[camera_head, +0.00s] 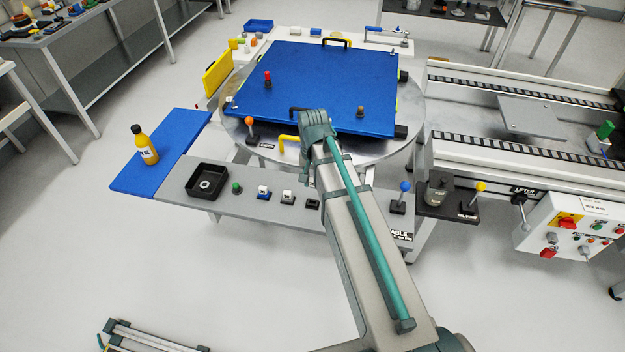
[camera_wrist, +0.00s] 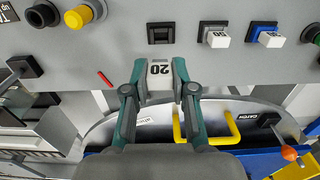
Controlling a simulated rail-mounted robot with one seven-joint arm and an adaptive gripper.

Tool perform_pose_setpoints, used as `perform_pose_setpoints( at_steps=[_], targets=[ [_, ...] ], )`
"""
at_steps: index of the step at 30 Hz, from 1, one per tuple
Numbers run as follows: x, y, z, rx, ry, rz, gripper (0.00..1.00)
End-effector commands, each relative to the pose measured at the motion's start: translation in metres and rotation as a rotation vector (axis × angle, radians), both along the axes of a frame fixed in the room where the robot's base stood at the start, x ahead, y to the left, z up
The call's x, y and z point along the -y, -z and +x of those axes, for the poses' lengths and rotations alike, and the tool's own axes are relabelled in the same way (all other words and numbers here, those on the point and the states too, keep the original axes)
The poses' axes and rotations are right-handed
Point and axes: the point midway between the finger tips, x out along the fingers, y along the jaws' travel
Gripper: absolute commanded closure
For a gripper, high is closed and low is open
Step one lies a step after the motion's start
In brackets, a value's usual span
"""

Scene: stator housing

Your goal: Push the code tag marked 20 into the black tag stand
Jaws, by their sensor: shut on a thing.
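The code tag marked 20 (camera_wrist: 160,73) is a small white block with dark digits. In the wrist view it sits between the fingertips of my gripper (camera_wrist: 160,84), which is shut on it. The black tag stand (camera_wrist: 161,33) is a low black block with a slot, on the grey shelf, and looks empty. In the wrist picture it lies just above the held tag, with a gap of shelf between. In the head view the stand (camera_head: 313,203) shows left of my arm; my arm hides the fingers and the tag there.
Beside the stand are a white tag in a holder (camera_head: 287,196), a blue-and-white one (camera_head: 263,191) and a green knob (camera_head: 237,187). A black tray (camera_head: 207,180) holds a ring. A yellow handle (camera_wrist: 207,132) and an orange-knobbed lever (camera_wrist: 280,140) stand near my fingers.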

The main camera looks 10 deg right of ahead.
Motion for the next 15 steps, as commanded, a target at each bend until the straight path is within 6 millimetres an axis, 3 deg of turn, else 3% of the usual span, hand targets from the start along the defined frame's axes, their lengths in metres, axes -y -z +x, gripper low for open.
perform_pose_setpoints(
  at_steps=[11, 15],
  targets=[
    [-0.0003, -0.0013, 0.0001, 0.000, -0.002, 0.000, 1.00],
    [-0.0003, 0.0066, 0.0001, 0.000, -0.002, 0.000, 1.00]
  ],
)
